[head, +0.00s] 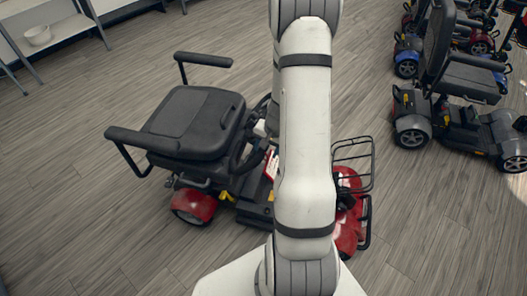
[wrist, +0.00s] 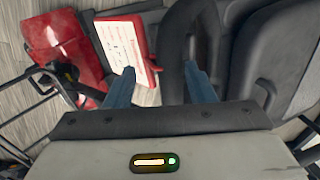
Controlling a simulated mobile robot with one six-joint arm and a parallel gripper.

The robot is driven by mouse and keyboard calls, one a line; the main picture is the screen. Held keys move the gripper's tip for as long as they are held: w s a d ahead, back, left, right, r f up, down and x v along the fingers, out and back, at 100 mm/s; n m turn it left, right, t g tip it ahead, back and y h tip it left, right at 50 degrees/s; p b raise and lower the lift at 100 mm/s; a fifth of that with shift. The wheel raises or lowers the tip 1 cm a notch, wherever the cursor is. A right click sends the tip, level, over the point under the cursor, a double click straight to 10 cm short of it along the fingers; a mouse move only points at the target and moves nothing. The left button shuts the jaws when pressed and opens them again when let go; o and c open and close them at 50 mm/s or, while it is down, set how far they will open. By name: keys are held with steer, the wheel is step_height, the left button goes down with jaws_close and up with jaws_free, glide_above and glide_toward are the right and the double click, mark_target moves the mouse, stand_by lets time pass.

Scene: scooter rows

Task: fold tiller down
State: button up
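The red scooter (head: 195,204) stands in the middle of the head view, its black seat (head: 200,110) on the left and its red front end (head: 348,215) with a wire basket on the right. Its tiller is mostly hidden behind my arm; a black looped handlebar (head: 248,150) shows just left of the arm. In the wrist view, my gripper (wrist: 160,72) has its two blue fingers apart. One bar of the black handle loop (wrist: 173,65) shows between them; I cannot tell whether it touches a finger. A red panel with a white printed label (wrist: 124,48) lies left of it.
Other scooters (head: 460,85) stand in a row at the upper right. A metal shelf with a white bowl (head: 37,35) is at the upper left. The wood floor (head: 80,215) is clear left of the scooter. The wire basket (head: 354,160) and seat armrests (head: 203,59) stick out around it.

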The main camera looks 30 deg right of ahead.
steer(key=v, duration=0.7)
steer(key=shift+p, duration=0.35)
